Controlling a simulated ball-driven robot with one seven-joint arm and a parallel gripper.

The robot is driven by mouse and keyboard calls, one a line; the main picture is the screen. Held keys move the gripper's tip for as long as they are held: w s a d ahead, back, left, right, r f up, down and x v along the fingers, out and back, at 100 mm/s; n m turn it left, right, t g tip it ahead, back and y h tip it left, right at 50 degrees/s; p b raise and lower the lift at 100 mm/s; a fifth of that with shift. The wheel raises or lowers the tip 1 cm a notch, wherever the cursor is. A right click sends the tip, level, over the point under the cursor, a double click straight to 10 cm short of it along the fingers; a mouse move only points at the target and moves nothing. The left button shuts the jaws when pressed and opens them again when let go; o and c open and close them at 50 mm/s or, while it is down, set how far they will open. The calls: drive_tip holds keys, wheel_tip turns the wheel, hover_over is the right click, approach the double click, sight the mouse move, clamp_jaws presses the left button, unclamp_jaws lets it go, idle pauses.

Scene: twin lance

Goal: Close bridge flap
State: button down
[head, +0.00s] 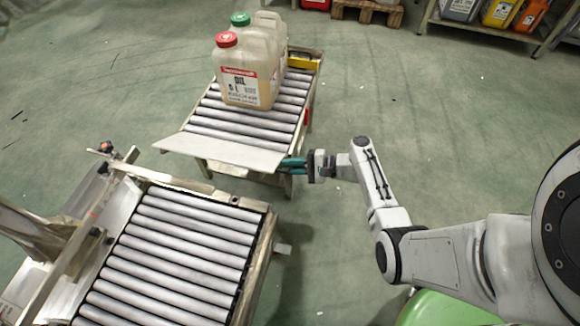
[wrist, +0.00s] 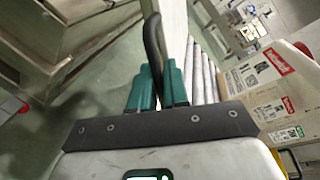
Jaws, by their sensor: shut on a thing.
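The bridge flap (head: 222,151) is a pale flat plate at the near end of the far roller conveyor (head: 238,133). In the head view it sticks out towards the near roller conveyor (head: 175,250), with a gap to that conveyor's frame. My gripper (head: 293,163) is at the flap's right end, its teal fingers shut on it. In the wrist view the pale flap edge (wrist: 174,28) and a dark curved bar (wrist: 152,45) run up from between the fingers (wrist: 160,84). The exact contact is partly hidden by the fingers.
Oil canisters with red and green caps (head: 247,78) stand on the far conveyor's rollers. A metal guard frame (head: 75,235) stands at the near conveyor's left. A shelf with coloured canisters (head: 490,30) is at the back right. The floor right of the far conveyor is clear.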

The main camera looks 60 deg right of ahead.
drive_tip(key=shift+w+d+r+m+y+p, duration=0.15)
drive_tip(key=shift+d+r+m+y+p, duration=0.15)
drive_tip(key=shift+r+m, duration=0.25)
drive_tip(key=shift+w+d+r+m+y+p, duration=0.15)
drive_tip(key=shift+d+r+m, duration=0.25)
drive_tip(key=shift+m, duration=0.25)
drive_tip(key=shift+w+d+r+m+y, duration=0.15)
drive_tip(key=shift+d+r+m+y, duration=0.1)
drive_tip(key=shift+d+m, duration=0.25)
drive_tip(key=shift+w+d+r+m+y, duration=0.15)
drive_tip(key=shift+d+r+m, duration=0.15)
drive_tip(key=shift+m, duration=0.4)
drive_tip(key=shift+w+d+r+m+t+y+b, duration=0.1)
drive_tip(key=shift+w+d+m+t+b, duration=0.15)
drive_tip(key=shift+d+m+b, duration=0.45)
drive_tip(key=shift+w+d+r+m+t+y+b, duration=0.15)
drive_tip(key=shift+w+d+m+b, duration=0.15)
drive_tip(key=shift+d+m, duration=0.8)
drive_tip(key=shift+w+d+m+t+y+b, duration=0.15)
drive_tip(key=shift+d+m+b, duration=0.35)
drive_tip(key=shift+m, duration=0.9)
drive_tip(key=c, duration=1.3)
unclamp_jaws()
drive_tip(key=shift+c, duration=0.2)
